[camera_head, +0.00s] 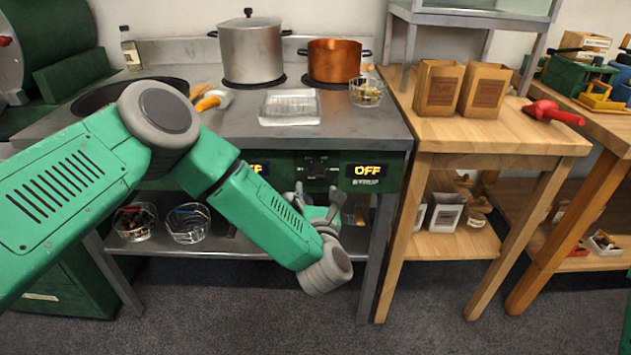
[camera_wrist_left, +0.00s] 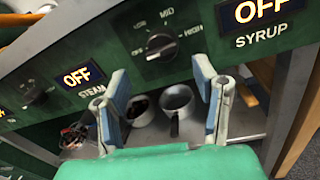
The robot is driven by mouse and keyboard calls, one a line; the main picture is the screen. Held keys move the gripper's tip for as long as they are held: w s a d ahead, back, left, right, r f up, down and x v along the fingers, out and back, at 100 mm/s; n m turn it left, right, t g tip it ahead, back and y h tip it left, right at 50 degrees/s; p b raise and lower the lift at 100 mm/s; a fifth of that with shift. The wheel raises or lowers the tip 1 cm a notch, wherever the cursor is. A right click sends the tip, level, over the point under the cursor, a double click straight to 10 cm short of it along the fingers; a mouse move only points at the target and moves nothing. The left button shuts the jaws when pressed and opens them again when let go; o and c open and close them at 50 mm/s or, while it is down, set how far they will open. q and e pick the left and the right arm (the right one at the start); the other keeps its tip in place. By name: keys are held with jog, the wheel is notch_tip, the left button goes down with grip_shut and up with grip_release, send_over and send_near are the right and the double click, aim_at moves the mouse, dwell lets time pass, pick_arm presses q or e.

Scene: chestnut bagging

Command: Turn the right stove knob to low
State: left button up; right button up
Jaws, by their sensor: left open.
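The right stove knob (camera_wrist_left: 160,46) is black and round, on the green front panel, with a LOW, MID, HIGH scale around it in the left wrist view. The right display (camera_wrist_left: 262,10) reads OFF above the word SYRUP. In the head view the knob (camera_head: 317,166) sits left of the display (camera_head: 367,170), which also reads OFF. My left gripper (camera_head: 318,193) is open and empty, just below and in front of the knob. In the left wrist view its two blue-padded fingers (camera_wrist_left: 160,80) stand apart below the knob, not around it. My right gripper is out of view.
The left knob (camera_wrist_left: 34,97) and its OFF STEAM display (camera_wrist_left: 83,75) lie to the left. A steel pot (camera_head: 251,52) and a copper pot (camera_head: 333,62) stand on the stove. A wooden table (camera_head: 480,134) stands right.

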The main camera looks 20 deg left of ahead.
aim_at(318, 178)
pick_arm(q)
jog(key=w, duration=0.4)
jog(key=shift+w+d+r+b, duration=0.1)
jog(key=shift+d+r+b, duration=0.05)
jog(key=shift+b, duration=0.2)
jog(key=shift+w+a+r, duration=0.1)
jog(key=shift+w+a, duration=0.1)
jog(key=shift+a, duration=0.05)
jog(key=shift+w+a, duration=0.25)
jog(key=shift+a, duration=0.5)
jog(key=shift+w+a+f, duration=0.2)
jog(key=shift+a+f, duration=0.1)
jog(key=shift+f, duration=0.05)
jog(key=shift+s+d+r, duration=0.1)
jog(key=shift+d+r, duration=0.1)
jog(key=shift+d, duration=0.15)
jog(key=c, duration=0.9)
jog(key=shift+d, duration=0.3)
jog(key=shift+c, duration=1.2)
